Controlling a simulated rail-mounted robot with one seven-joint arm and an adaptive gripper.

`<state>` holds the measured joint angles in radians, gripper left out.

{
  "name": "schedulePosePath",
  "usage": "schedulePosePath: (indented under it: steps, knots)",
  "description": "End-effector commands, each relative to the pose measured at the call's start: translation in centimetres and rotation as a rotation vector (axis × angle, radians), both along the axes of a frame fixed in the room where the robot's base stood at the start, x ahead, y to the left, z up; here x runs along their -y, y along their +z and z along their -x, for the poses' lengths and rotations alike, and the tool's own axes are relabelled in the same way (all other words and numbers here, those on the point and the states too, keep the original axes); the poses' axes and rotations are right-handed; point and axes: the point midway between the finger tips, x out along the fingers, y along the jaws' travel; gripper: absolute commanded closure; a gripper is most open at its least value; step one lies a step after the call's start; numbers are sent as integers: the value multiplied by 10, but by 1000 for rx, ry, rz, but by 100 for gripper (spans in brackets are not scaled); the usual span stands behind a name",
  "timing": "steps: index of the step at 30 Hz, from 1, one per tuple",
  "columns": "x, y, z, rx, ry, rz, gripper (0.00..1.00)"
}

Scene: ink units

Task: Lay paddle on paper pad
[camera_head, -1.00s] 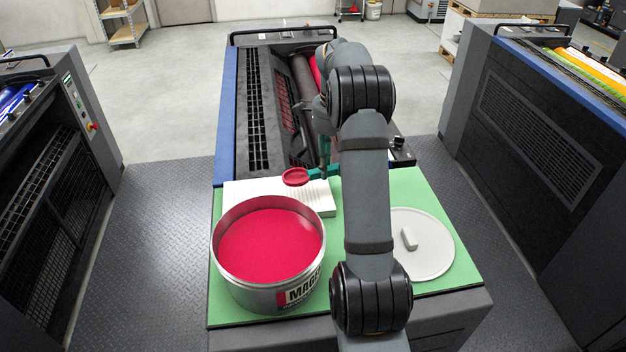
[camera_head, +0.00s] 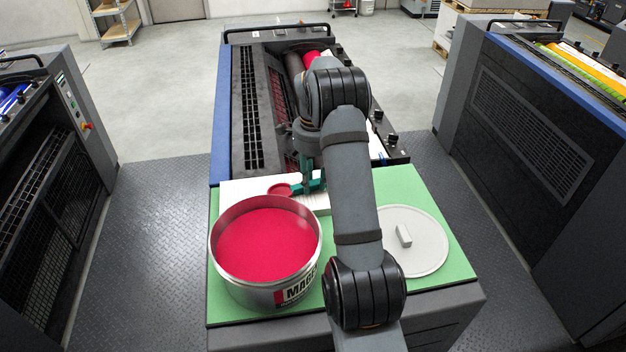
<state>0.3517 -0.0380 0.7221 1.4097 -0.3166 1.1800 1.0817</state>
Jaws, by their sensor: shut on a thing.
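The paddle (camera_head: 281,190) has a round head covered in red ink and a teal handle. My gripper (camera_head: 308,186) is shut on the handle, behind the ink tin and partly hidden by my arm. The paddle head is over the white paper pad (camera_head: 232,187), near the tin's back rim. I cannot tell whether the head touches the pad or hangs just above it. The pad lies on the green mat (camera_head: 440,218), its front covered by the tin and its right part by my gripper and arm.
A large metal tin (camera_head: 266,252) full of red ink stands at the front left of the mat. A round grey lid (camera_head: 425,247) with a bar handle lies to the right. The dark press unit (camera_head: 258,100) rises behind the mat. Other press units flank both sides.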

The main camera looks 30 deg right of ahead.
Motion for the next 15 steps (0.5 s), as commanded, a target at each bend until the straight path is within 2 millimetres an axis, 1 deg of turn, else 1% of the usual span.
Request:
schedulePosePath:
  steps: [1,10,15]
  knots:
    - [0,-1,0,0,0,0,70]
    - [0,0,0,0,0,0,53]
    - [0,0,0,0,1,0,53]
